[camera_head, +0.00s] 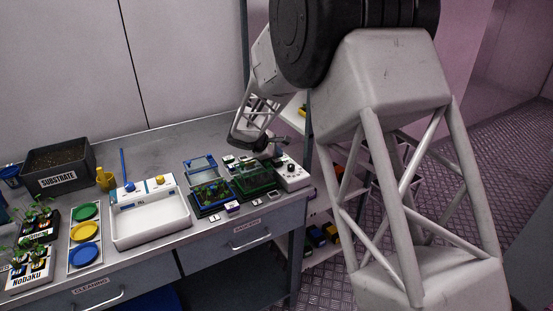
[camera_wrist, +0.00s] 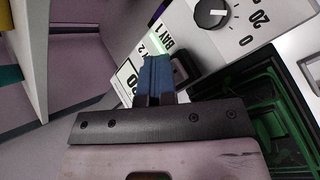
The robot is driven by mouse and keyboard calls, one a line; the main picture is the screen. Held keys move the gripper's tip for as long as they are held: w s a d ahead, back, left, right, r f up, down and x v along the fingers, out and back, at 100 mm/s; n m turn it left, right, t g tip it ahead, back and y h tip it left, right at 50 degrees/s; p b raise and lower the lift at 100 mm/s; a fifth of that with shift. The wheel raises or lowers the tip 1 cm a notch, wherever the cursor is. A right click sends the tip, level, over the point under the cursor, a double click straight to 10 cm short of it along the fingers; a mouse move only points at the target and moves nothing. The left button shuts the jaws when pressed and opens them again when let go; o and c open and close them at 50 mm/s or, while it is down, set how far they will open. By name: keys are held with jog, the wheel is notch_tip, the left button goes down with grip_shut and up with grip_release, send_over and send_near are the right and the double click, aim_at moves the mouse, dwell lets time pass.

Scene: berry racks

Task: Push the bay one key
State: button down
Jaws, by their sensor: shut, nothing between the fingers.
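My gripper (camera_wrist: 158,72) is shut and empty in the wrist view, its blue fingertips together over a white control panel (camera_wrist: 258,35). The "BAY 1" label (camera_wrist: 163,43) shows just beyond the tips, with a pale green strip beside it. Part of a second bay label, ending in "Y 2", lies to its left. The bay one key itself is not clearly seen; the fingers may cover it. I cannot tell whether the tips touch the panel. In the head view my gripper (camera_head: 268,149) is low over the back of the panel (camera_head: 291,176).
A dark knob (camera_wrist: 211,13) with number marks sits on the panel. A green-tinted plant bay (camera_head: 255,181) and a blue-framed bay (camera_head: 208,194) stand left of the panel. A white basin (camera_head: 150,222) is farther left. Shelves (camera_wrist: 50,70) lie beyond the bench edge.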

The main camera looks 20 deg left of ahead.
aim_at(277, 160)
jog(key=shift+s+r, duration=0.1)
jog(key=shift+r, duration=0.65)
jog(key=shift+r, duration=2.35)
jog(key=shift+d+r, duration=0.1)
